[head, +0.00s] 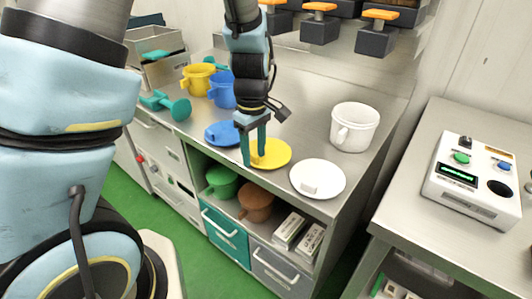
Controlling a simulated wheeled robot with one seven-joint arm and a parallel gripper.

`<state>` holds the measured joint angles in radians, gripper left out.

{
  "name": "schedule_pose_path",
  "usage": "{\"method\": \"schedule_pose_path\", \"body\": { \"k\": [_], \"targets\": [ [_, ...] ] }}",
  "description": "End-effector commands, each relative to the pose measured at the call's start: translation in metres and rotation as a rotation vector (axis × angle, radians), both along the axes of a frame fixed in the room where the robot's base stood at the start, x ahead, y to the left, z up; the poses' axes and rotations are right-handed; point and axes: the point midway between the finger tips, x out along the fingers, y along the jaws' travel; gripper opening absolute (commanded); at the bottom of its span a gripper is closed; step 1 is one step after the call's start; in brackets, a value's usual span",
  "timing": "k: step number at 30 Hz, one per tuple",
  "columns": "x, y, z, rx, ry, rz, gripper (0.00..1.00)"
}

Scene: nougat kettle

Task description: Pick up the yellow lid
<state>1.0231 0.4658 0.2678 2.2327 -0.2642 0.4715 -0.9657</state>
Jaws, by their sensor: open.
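The yellow lid (276,155) lies flat on the steel counter, between a blue lid (221,133) on its left and a white lid (318,178) on its right. My gripper (254,160) points down over the left part of the yellow lid, with its two teal fingers apart. The fingers hide part of the lid and its handle area. I cannot tell whether the fingertips touch the lid.
A white pot (354,127) stands on the counter at the right. Green and brown pots sit on the shelf below. A control box (474,180) is on the right table.

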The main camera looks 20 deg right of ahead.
Motion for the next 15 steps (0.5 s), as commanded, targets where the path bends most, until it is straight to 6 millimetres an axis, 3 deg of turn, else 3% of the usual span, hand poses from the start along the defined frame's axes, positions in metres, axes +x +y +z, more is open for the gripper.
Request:
{"method": "schedule_pose_path", "body": {
  "k": [2, 13, 15],
  "targets": [
    [0.0000, 0.0000, 0.0001, 0.000, 0.000, 0.000, 0.43],
    [0.0000, 0.0000, 0.0004, 0.000, 0.000, 0.000, 0.02],
    [-0.0001, 0.0000, 0.0004, 0.000, 0.000, 0.000, 0.00]
  ]
}}
